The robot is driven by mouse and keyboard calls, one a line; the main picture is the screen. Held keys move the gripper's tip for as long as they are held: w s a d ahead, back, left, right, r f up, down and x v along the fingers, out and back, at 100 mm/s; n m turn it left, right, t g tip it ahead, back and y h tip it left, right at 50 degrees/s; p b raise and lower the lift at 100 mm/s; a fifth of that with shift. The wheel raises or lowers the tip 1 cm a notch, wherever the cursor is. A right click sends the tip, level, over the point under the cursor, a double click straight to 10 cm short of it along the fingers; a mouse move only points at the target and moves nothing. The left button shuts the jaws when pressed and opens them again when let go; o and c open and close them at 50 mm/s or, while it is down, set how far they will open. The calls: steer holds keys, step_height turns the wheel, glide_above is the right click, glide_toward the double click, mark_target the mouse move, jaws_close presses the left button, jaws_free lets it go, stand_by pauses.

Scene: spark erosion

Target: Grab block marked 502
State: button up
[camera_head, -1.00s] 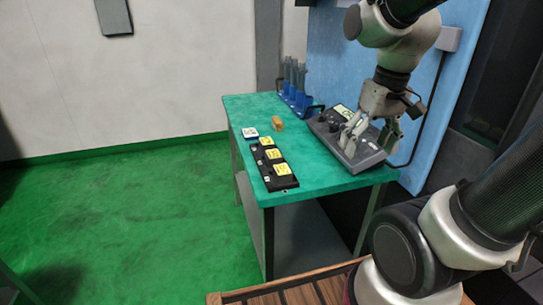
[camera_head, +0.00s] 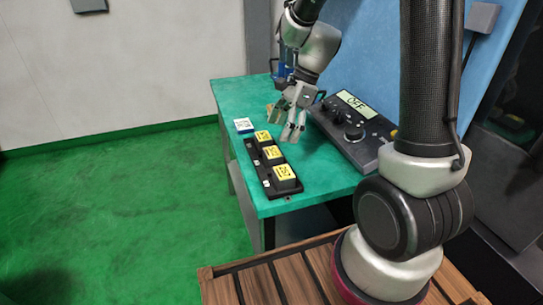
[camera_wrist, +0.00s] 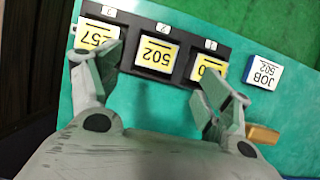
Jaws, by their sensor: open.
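The block marked 502 (camera_wrist: 157,50) has a yellow top and sits in the middle slot of a black rack (camera_wrist: 130,68). In the head view it is the middle yellow-topped block (camera_head: 272,152). My gripper (camera_head: 290,138) is open and empty above the green table, close to the rack. In the wrist view its fingers (camera_wrist: 168,75) are spread, with the 502 block between them, beyond the fingertips. The left finger partly covers the block marked 257 (camera_wrist: 95,38). The right finger partly covers the other end block (camera_wrist: 208,68).
A white and blue JOB 502 card (camera_wrist: 263,72) lies beside the rack. A brown block (camera_wrist: 263,133) lies near the right finger. A control box (camera_head: 352,133) with an OFF display stands right of my gripper. Bare table (camera_head: 310,172) lies between box and rack.

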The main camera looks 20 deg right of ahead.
mark_target(273, 152)
steer(key=x, duration=0.7)
steer(key=shift+s+f, duration=0.25)
steer(key=shift+f, duration=0.05)
steer(key=c, duration=1.3)
